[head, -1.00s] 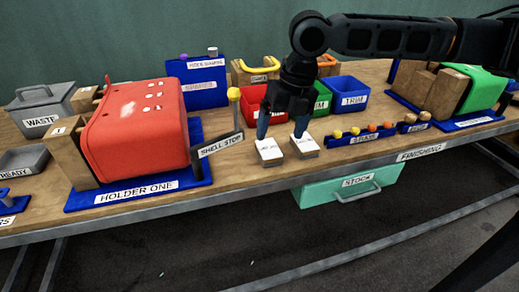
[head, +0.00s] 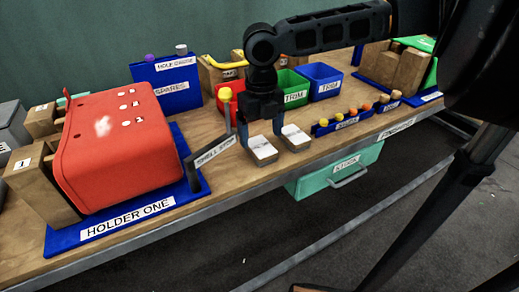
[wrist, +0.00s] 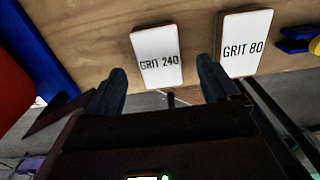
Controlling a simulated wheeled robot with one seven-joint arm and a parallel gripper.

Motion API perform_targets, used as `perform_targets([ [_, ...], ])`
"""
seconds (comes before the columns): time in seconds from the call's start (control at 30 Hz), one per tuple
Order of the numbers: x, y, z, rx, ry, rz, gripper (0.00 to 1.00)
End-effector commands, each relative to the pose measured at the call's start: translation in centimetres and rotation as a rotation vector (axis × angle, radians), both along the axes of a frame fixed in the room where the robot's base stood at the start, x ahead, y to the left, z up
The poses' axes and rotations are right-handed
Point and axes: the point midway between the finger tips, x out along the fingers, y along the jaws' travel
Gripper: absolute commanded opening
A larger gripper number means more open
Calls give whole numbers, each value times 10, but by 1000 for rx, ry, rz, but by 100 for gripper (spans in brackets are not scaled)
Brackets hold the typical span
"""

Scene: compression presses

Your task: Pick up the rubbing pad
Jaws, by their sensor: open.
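Two flat grey pads with white tops lie side by side on the wooden bench near its front edge. In the wrist view their labels read GRIT 240 on the left pad (wrist: 157,57) and GRIT 80 on the right pad (wrist: 246,43). In the head view they are the left pad (head: 262,150) and the right pad (head: 295,138). My gripper (head: 262,133) points down just behind and above them, its dark blue fingers apart. In the wrist view my gripper (wrist: 162,85) is open and empty, with the GRIT 240 pad ahead between the finger lines.
A red shell (head: 118,150) on the blue HOLDER ONE base (head: 100,232) stands left of the pads. The grey SHELL STOP arm (head: 207,155) and yellow-knobbed post (head: 225,97) are close to my gripper.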

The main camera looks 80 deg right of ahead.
Motion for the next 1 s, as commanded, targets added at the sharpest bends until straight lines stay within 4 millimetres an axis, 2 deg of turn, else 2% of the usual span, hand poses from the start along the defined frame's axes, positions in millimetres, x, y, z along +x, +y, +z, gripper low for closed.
perform_targets([
  [0.2,1,2,-27,1,1,0,88],
  [0.5,0,2,-32,-1,1,1,88],
  [1.0,1,2,-32,0,0,1,40],
])
